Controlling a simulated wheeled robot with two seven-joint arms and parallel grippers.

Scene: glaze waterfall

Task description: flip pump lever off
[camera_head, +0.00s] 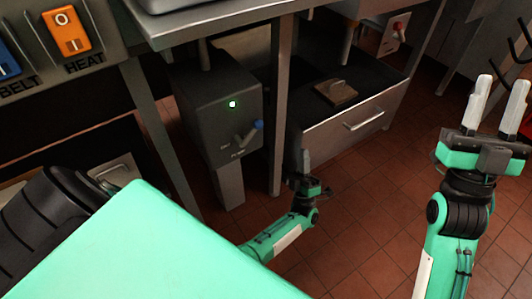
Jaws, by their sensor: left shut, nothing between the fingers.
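The pump box (190,88) is a dark grey housing under the steel counter, with a green light (233,104) lit on its front. Its lever (247,135) is metal with a blue tip and slants up to the right; small labels sit below and left of it, too small to read surely. My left gripper (305,155) is shut and empty, pointing up, to the right of the lever and apart from it in the picture. My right gripper (497,95) is open and empty at the far right.
A table leg (279,100) stands between the lever and my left gripper in the picture. A drawer unit (330,135) with a wooden block (335,93) on top is behind. A red-tipped switch (397,27) is at the back. Orange HEAT (67,30) and blue BELT switches are at upper left.

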